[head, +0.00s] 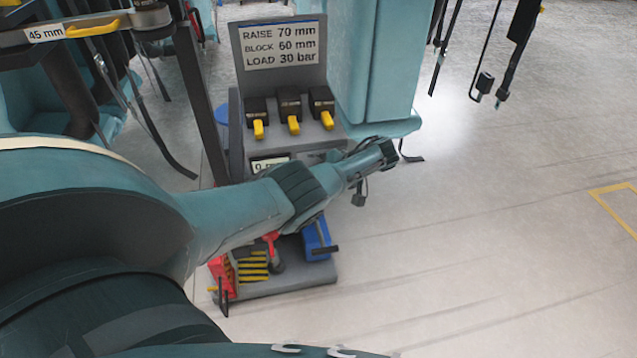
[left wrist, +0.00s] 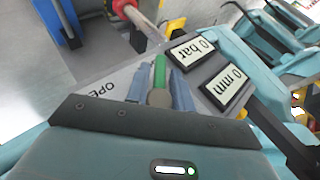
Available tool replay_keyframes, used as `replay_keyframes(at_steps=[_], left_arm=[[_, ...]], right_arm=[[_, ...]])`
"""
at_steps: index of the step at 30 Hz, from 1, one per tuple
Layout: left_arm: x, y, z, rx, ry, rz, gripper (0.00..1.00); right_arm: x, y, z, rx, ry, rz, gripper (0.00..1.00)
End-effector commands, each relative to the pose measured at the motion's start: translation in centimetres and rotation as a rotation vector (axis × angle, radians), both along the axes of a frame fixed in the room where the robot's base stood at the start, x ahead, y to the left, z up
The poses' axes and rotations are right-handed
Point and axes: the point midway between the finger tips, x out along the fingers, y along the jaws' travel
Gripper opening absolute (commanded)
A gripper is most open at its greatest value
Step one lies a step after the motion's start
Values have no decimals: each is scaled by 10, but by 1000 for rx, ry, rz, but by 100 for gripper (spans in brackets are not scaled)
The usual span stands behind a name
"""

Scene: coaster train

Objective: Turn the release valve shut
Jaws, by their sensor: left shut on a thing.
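The release valve shows in the left wrist view as a green lever (left wrist: 159,72) on a round hub (left wrist: 160,97), set on a grey panel. A partly covered label reading "OPE" (left wrist: 100,90) lies left of the lever. My left gripper (left wrist: 160,75) is shut on the green lever, one finger on each side. In the head view, my left arm crosses in front of the grey console and hides the valve and my fingertips. My right gripper is not in view.
Beside the valve, displays read 0 bar (left wrist: 193,50) and 0 mm (left wrist: 228,85). Three yellow-handled switches (head: 293,122) stand on the console below a sign (head: 281,45). Red, blue and yellow-striped items (head: 252,268) lie on the cart's lower shelf. Floor at right is clear.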

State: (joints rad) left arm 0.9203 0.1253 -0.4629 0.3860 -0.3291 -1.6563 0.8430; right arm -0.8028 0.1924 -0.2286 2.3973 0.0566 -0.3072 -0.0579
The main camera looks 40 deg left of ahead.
Motion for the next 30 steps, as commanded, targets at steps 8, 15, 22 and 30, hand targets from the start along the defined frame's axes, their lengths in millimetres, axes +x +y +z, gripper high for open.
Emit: replay_keyframes(at_steps=[8, 15, 22, 30], left_arm=[[-2, 1, -1, 1, 6, 1, 1], [-1, 1, -1, 0, 4, 2, 34], [0, -1, 1, 0, 2, 0, 34], [12, -31, 28, -2, -2, -3, 34]], right_arm=[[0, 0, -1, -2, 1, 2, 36], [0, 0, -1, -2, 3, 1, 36], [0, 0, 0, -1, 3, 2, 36], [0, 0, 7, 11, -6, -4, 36]])
